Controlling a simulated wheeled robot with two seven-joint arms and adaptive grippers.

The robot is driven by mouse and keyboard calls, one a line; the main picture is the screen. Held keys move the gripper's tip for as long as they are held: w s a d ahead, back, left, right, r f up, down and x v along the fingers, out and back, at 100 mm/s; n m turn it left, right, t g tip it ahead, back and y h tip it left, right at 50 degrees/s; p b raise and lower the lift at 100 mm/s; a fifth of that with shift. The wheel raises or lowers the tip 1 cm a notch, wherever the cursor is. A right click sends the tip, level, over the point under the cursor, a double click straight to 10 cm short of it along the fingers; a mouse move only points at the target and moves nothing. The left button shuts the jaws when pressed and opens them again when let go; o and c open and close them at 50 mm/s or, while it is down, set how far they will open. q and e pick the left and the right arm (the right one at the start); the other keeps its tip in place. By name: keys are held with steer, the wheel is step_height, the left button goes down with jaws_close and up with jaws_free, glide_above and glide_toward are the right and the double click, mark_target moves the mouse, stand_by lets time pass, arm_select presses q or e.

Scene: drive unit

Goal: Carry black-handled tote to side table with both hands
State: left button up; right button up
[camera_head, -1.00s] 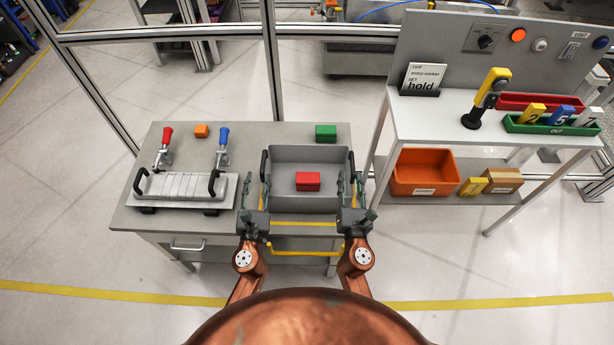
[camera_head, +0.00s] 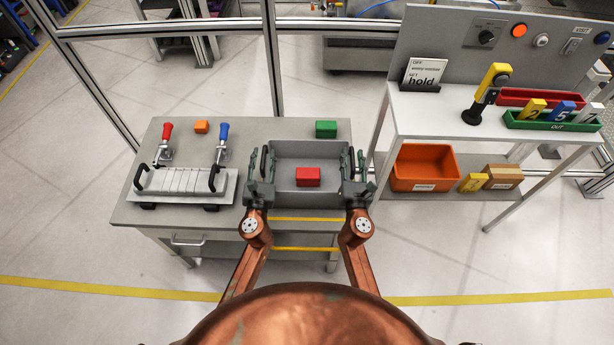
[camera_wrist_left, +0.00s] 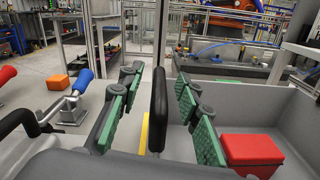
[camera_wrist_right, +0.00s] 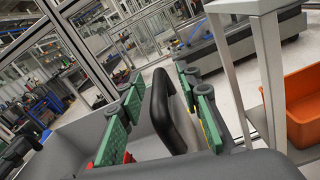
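The grey tote (camera_head: 310,149) stands at the right end of the grey workbench, with a red block (camera_head: 308,177) inside. Its black handles stand up at the left (camera_head: 264,160) and right (camera_head: 351,164) ends. My left gripper (camera_head: 260,166) is open around the left handle. In the left wrist view, that handle (camera_wrist_left: 158,110) stands between the green finger pads with gaps on both sides. My right gripper (camera_head: 354,166) is open around the right handle. In the right wrist view, that handle (camera_wrist_right: 170,115) stands between the pads, nearer the right one.
A clamp fixture (camera_head: 183,185) with red and blue levers lies left of the tote. Orange (camera_head: 201,127) and green (camera_head: 326,129) blocks lie behind. At right, a white table (camera_head: 430,115) carries a sign, a yellow-handled tool and trays; an orange bin (camera_head: 424,168) sits on its lower shelf.

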arm_select(q)
jaws_close()
arm_select(e)
jaws_close()
stand_by(0.7)
arm_select(q)
steer(key=shift+r, duration=0.15)
arm_select(e)
steer(key=shift+r, duration=0.15)
